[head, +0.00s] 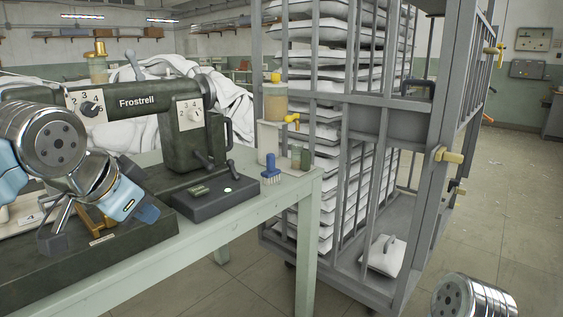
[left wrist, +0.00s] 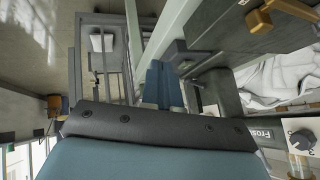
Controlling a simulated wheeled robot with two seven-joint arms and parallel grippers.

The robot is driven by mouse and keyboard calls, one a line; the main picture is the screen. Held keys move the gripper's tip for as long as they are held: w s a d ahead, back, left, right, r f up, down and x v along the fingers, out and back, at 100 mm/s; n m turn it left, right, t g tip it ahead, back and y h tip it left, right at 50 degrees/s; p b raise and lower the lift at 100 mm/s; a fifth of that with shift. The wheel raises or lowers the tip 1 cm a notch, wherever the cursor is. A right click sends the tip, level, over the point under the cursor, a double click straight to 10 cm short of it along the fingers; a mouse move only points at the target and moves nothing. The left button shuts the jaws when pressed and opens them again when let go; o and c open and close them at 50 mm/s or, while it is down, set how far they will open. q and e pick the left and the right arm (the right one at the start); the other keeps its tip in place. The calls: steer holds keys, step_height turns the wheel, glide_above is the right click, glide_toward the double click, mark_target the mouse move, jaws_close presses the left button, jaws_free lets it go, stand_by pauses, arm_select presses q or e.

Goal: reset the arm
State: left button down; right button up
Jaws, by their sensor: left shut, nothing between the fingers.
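My left gripper (head: 143,210) is over the bed of the green sewing machine in the head view, below the machine's arm and left of its control box. Its two blue fingers are together with nothing between them; they also show in the left wrist view (left wrist: 162,85). My left arm comes in from the left edge. Of my right arm, only a silver joint shows at the lower right corner; its gripper is out of view.
The Frostrell sewing machine (head: 185,140) stands on a pale green table (head: 240,222). A blue brush (head: 270,170) and a drink dispenser (head: 270,138) are at its right end. A grey cage cart (head: 390,122) with stacked white bedding stands close beyond. Floor at far right is clear.

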arm_select(q)
steer(key=w+d+f+g+h, duration=0.1)
steer(key=w+d+f, duration=0.1)
steer(key=w+f, duration=0.35)
steer(key=w+d+f+g, duration=0.1)
steer(key=w+d+f, duration=0.1)
steer(key=f, duration=0.6)
steer(key=d+f+n+g+h, duration=0.1)
steer(key=d+f+n, duration=0.15)
steer(key=f, duration=1.15)
steer(key=d+f+n+g+h, duration=0.1)
steer(key=d+f+g, duration=0.15)
steer(key=f, duration=1.05)
steer(key=s+d+f+n+g, duration=0.2)
steer(key=s+f+n, duration=0.3)
steer(key=s+f, duration=1.5)
steer(key=shift+f, duration=0.8)
steer(key=shift+n, duration=0.25)
